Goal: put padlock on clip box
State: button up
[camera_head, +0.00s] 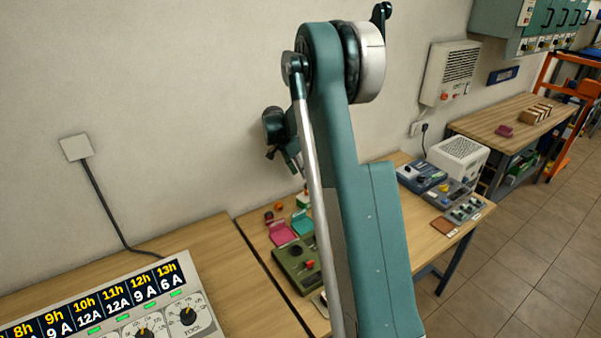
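My teal arm stands across the middle of the camera_head view and covers part of the bench. The dark wrist end of my arm shows left of the upper link, above the bench's back edge; the fingers are too small and hidden to read. I cannot make out a padlock for certain. Small red and orange items, a dark red one (268,216) and an orange one (279,206), lie at the bench's back left. A pink open tray or box (283,233) and a teal one (302,223) are beside them; I cannot tell which is the clip box.
A green device with a red knob (309,264) sits on the wooden bench (262,243). Grey-blue devices (421,176), a white vented unit (458,157) and a brown tile (445,226) are at the right. A charger panel (110,312) fills the front left.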

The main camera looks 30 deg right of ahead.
dwell(0.4)
jog(key=s+a+r+n+t+y, duration=0.3)
jog(key=s+a+r+n, duration=0.6)
jog(key=s+a+r, duration=1.05)
jog(key=s+a+f+n+t, duration=0.1)
jog(key=s+a+n, duration=0.3)
jog(key=s+a, duration=0.5)
jog(key=s+a+f+n+t+y, duration=0.1)
jog(key=s+a+n+t, duration=0.2)
jog(key=s+a, duration=0.6)
jog(key=shift+s+a+n, duration=0.4)
jog(key=shift+s+n, duration=0.6)
jog(key=shift+s, duration=3)
jog(key=shift+f, duration=0.1)
